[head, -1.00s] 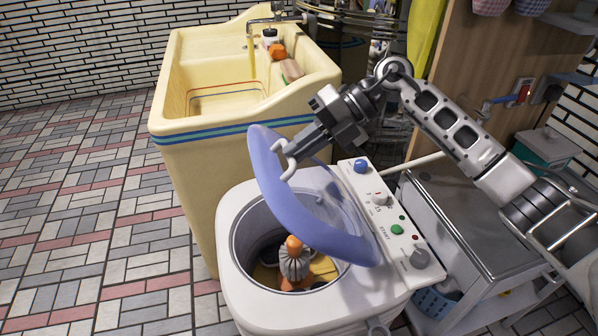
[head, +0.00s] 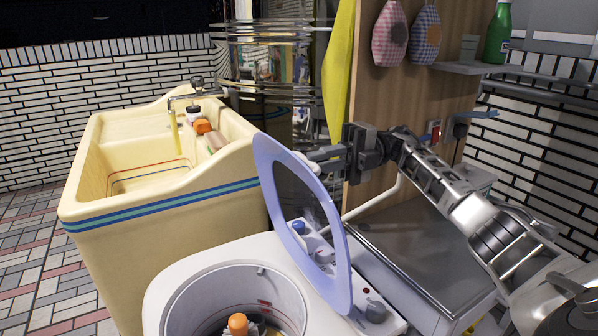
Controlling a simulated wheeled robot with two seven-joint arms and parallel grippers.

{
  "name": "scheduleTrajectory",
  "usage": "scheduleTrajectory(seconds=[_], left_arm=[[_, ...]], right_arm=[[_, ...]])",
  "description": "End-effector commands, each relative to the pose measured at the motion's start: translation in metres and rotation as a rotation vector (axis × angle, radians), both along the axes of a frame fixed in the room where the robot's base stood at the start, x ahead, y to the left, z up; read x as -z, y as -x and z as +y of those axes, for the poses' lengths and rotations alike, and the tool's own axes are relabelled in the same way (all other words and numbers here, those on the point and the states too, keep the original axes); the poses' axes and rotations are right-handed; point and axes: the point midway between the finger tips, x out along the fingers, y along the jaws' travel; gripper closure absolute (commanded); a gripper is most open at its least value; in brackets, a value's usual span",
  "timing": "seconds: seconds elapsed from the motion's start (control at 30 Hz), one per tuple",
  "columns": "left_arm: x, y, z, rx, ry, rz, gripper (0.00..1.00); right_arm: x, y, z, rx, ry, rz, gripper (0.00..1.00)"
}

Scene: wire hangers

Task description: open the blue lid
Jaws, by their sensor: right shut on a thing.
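The blue lid (head: 267,170) of the white washing machine (head: 166,290) stands raised, nearly upright, at the right side of the round opening. Its middle is see-through, with the control panel (head: 372,309) visible behind it. My right gripper (head: 312,155) is at the upper part of the lid's rim, shut on it; the far fingertip is partly hidden by the lid. Inside the open drum, an orange-topped thing (head: 238,323) shows at the bottom of the picture. My left gripper is not in view.
A cream sink (head: 165,215) with a tap stands left of the machine. A grey metal-topped cabinet (head: 420,250) is to the right, under my right arm. A wooden panel (head: 420,95) with hanging mitts and a yellow cloth (head: 338,70) is behind the gripper.

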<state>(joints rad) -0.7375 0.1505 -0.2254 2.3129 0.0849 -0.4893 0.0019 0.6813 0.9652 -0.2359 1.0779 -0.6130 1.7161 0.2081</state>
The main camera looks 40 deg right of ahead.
Motion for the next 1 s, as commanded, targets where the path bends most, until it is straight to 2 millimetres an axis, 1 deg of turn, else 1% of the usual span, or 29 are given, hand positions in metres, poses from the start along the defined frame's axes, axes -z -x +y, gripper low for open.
scheduleTrajectory(seconds=[0.13,0.43,0.47,0.5,0.53,0.83,0.93,1.0], left_arm=[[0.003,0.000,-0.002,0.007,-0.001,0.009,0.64],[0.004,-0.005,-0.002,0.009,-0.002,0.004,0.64],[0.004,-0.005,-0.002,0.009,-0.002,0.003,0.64],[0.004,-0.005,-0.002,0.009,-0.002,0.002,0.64],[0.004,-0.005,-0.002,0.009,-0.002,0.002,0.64],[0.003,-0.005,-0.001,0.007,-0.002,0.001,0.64],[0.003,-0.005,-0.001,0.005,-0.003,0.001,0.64],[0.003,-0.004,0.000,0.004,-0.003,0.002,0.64]], right_arm=[[0.000,0.002,-0.006,0.007,-0.011,-0.002,1.00],[-0.001,0.002,-0.005,0.006,-0.011,-0.001,1.00],[-0.001,0.002,-0.005,0.006,-0.011,-0.001,0.85],[-0.001,0.001,-0.005,0.006,-0.011,-0.001,0.74],[0.000,0.002,-0.005,0.005,-0.011,-0.001,0.66],[-0.001,0.002,-0.005,0.004,-0.010,-0.001,0.66],[-0.008,0.002,-0.005,0.004,-0.010,-0.002,0.66],[-0.018,0.002,-0.005,0.004,-0.010,-0.004,0.66]])
